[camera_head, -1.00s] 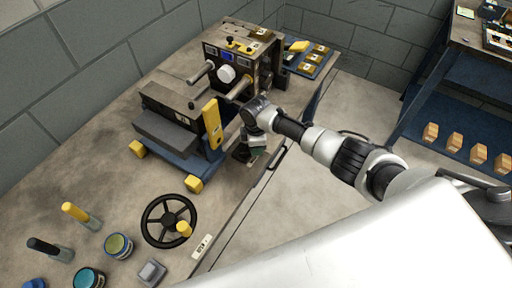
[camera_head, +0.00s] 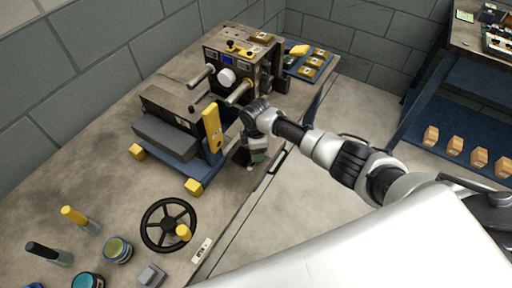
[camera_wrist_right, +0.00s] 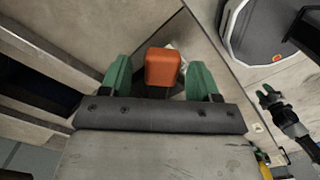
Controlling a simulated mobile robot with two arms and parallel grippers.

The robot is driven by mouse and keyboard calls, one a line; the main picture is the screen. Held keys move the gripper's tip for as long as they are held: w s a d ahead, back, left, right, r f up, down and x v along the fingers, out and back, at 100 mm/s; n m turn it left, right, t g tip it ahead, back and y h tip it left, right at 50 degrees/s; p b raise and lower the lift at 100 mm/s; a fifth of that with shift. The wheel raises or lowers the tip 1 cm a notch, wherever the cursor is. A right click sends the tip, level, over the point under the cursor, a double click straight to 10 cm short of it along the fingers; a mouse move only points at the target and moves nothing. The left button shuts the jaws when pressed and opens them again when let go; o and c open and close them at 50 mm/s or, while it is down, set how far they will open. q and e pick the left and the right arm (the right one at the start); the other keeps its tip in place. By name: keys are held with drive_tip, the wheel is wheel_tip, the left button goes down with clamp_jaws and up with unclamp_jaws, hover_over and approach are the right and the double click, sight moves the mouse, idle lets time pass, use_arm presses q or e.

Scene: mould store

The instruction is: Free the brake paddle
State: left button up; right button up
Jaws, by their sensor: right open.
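The bench machine (camera_head: 180,110) carries an upright yellow paddle-shaped lever (camera_head: 212,128) at its near right corner; I cannot tell whether this is the brake paddle. My right gripper (camera_head: 252,155) points down just right of that lever, low by the bench edge. In the right wrist view, its green fingers (camera_wrist_right: 160,84) are open, one on each side of an orange rounded block (camera_wrist_right: 163,66). A gap shows on both sides of the block; its lower end is hidden. A small gripper with green tips (camera_wrist_right: 268,95), apparently my left, shows at the right; its opening is unclear.
A black handwheel with a yellow knob (camera_head: 168,225) lies in front of the machine. Jars (camera_head: 117,250) and yellow- and black-handled tools stand at the near left. A blue tray (camera_head: 308,64) lies behind. A blue shelf (camera_head: 470,130) with several wooden blocks stands right, across open floor.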

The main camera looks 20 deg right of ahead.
drive_tip(key=shift+r, duration=0.1)
wheel_tip(320, 180, up, 11)
drive_tip(key=shift+f, duration=0.2)
idle(0.6)
